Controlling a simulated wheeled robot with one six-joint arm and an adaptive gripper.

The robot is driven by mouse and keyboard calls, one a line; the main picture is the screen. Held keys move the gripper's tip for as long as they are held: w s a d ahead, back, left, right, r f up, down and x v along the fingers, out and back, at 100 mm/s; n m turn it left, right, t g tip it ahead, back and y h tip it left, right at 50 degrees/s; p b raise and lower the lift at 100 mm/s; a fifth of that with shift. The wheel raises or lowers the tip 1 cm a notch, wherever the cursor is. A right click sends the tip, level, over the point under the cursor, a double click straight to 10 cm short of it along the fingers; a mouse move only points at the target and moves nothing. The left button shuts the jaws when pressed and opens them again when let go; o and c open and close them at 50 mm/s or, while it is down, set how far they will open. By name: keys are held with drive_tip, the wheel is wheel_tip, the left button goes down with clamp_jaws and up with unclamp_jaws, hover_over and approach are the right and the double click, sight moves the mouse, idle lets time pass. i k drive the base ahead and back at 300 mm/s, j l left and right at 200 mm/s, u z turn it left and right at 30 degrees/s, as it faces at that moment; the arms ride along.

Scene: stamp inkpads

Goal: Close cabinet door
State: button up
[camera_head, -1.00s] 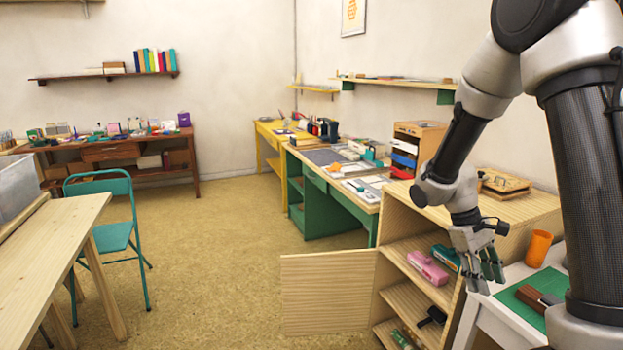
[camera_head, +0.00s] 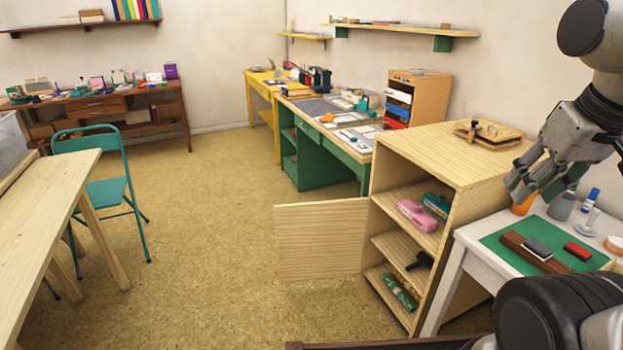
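The light wooden cabinet (camera_head: 455,164) stands right of the middle, with its front open and its shelves showing. Its striped wooden door (camera_head: 320,241) is swung wide open to the left, low above the floor. My gripper (camera_head: 530,190) is at the right, above the white table beside the cabinet, apart from the door. Its fingers point down and left. They overlap in this view, so how far they are apart is unclear. I see nothing held in it.
On the shelves are a pink roller (camera_head: 417,215), a black item (camera_head: 420,261) and a green item (camera_head: 399,291). A wooden press lies on top. The white table (camera_head: 468,239) holds a green mat (camera_head: 505,246). Floor left of the door is clear; a teal chair (camera_head: 105,192) stands further left.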

sight(317, 239)
drive_tip(key=u, duration=1.1)
drive_tip(key=i, duration=0.7)
drive_tip(key=i+j+z, duration=0.1)
drive_tip(key=i, duration=0.55)
drive_tip(key=i+u, duration=0.3)
drive_tip(key=i, duration=1.45)
drive_tip(key=i+l+z, duration=0.2)
drive_tip(key=i+z, duration=0.2)
drive_tip(key=i, duration=0.2)
drive_tip(key=i+z, duration=0.35)
drive_tip(key=i, duration=0.3)
drive_tip(key=i+j+z, duration=0.2)
drive_tip(key=i+z, duration=0.2)
drive_tip(key=i, duration=0.2)
drive_tip(key=i+z, duration=0.2)
drive_tip(key=i, duration=0.25)
drive_tip(key=i+j+z, duration=0.2)
drive_tip(key=i, duration=0.25)
drive_tip(key=i+j+z, duration=0.2)
drive_tip(key=i, duration=0.25)
drive_tip(key=z, duration=3.8)
drive_tip(key=j, duration=0.2)
drive_tip(key=k+u, duration=0.05)
